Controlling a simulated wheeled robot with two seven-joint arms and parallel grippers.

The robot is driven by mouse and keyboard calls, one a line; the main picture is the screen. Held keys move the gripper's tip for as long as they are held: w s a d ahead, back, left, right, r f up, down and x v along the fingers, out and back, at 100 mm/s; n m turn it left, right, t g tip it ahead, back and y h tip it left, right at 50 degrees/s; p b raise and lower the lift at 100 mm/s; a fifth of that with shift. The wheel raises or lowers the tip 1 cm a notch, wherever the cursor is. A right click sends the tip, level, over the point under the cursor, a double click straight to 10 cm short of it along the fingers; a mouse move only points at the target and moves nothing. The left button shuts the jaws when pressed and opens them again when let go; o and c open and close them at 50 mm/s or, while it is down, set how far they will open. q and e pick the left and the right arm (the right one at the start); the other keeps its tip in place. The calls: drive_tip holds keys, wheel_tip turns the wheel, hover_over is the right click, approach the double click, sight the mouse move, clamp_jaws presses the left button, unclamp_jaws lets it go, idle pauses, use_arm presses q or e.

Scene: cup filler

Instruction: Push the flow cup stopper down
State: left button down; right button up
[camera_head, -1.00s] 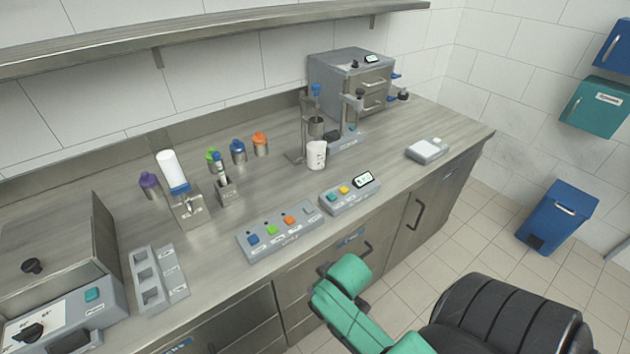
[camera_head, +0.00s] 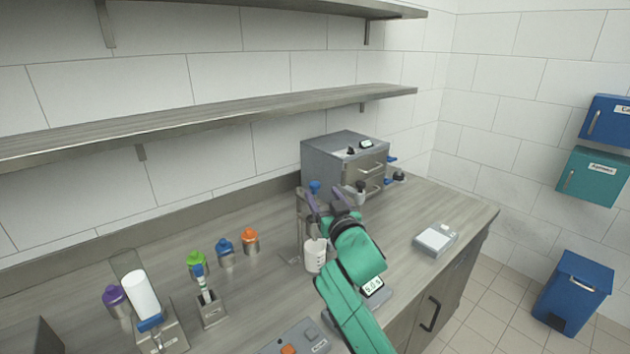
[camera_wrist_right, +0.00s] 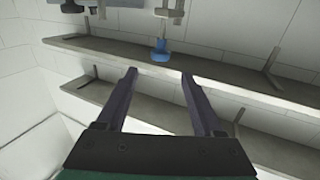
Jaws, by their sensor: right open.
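The flow cup stopper (camera_head: 314,187) shows as a blue knob at the top of the flow cup stand (camera_head: 299,225), near the grey oven-like box. In the right wrist view the blue stopper (camera_wrist_right: 160,50) lies beyond the fingertips, roughly centred between them. My right gripper (camera_head: 326,197) is open and empty, its purple fingers close to the stand; whether they touch it cannot be told. My arm and gripper hide the flow cup and part of the stand. A white beaker (camera_head: 315,256) stands below. My left gripper is not in view.
A grey box-shaped oven (camera_head: 325,160) stands behind the stand. A small scale (camera_head: 435,239) sits to the right. Capped bottles, including an orange-topped one (camera_head: 250,242), stand to the left. A long shelf (camera_head: 210,124) runs above the counter.

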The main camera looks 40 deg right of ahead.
sight(317, 187)
drive_tip(key=x, duration=0.4)
drive_tip(key=p+x, duration=0.1)
drive_tip(key=x, duration=0.1)
drive_tip(key=shift+d+f, duration=0.15)
drive_tip(key=shift+f, duration=0.2)
drive_tip(key=shift+x, duration=0.95)
drive_tip(key=c, duration=0.4)
drive_tip(key=shift+f, duration=0.1)
drive_tip(key=c, duration=0.5)
clamp_jaws()
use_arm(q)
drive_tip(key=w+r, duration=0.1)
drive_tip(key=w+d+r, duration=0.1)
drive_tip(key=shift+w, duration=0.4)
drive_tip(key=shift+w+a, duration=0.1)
